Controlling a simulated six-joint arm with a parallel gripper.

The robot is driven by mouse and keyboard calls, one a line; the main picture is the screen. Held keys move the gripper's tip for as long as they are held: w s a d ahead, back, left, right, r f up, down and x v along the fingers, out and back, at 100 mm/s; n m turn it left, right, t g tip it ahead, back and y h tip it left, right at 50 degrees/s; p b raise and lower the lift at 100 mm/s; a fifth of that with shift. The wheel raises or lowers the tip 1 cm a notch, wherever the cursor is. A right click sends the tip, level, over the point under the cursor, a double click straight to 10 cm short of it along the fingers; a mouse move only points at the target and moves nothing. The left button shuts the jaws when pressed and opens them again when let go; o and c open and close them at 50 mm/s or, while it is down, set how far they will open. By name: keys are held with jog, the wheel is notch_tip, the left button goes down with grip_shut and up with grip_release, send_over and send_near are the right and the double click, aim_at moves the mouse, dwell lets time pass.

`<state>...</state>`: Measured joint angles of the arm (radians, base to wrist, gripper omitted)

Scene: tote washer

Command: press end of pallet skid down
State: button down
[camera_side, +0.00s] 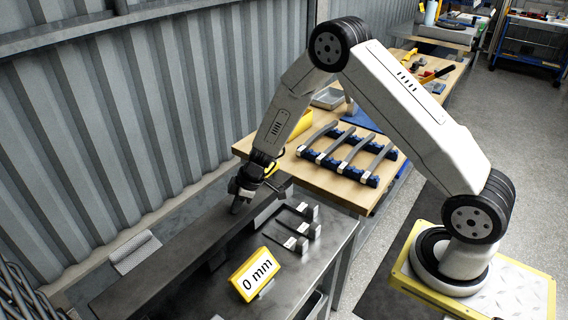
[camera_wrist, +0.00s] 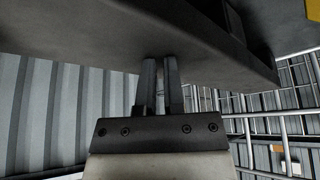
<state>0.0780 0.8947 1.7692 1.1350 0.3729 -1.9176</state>
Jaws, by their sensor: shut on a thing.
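The pallet skid appears to be the long dark beam (camera_side: 180,255) running along the dark metal bench from lower left to upper right. In the wrist view its broad dark face (camera_wrist: 90,30) crosses the top of the picture. My gripper (camera_side: 238,208) points down at the beam near its far end. In the wrist view my gripper's two fingers (camera_wrist: 160,62) stand close together, with a narrow gap, and their tips meet the beam. What lies between the tips is hidden.
A wooden table (camera_side: 345,198) beyond holds blue racks (camera_side: 370,181) with grey bars. A corrugated wall (camera_side: 110,130) rises on the left.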

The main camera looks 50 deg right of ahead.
jog(key=shift+s+a+f, duration=0.2)
jog(key=shift+s+f, duration=0.1)
jog(key=shift+s, duration=0.05)
jog(key=shift+w+d+r, duration=0.1)
jog(key=shift+r, duration=0.7)
jog(key=shift+w+d+r, duration=0.1)
jog(key=shift+r, duration=0.65)
jog(key=shift+r, duration=0.1)
jog(key=shift+s+r, duration=0.45)
jog(key=s+r+m+h, duration=0.1)
jog(key=s+r+m, duration=0.2)
jog(key=s, duration=0.4)
jog(key=s+d+r+m+h, duration=0.1)
jog(key=s+r+m, duration=0.2)
jog(key=s, duration=0.4)
jog(key=s+d+r+m+g+h, duration=0.1)
jog(key=s+r+m, duration=0.2)
jog(key=s+r, duration=0.2)
jog(key=shift+s+h, duration=0.3)
jog(key=shift+s, duration=0.65)
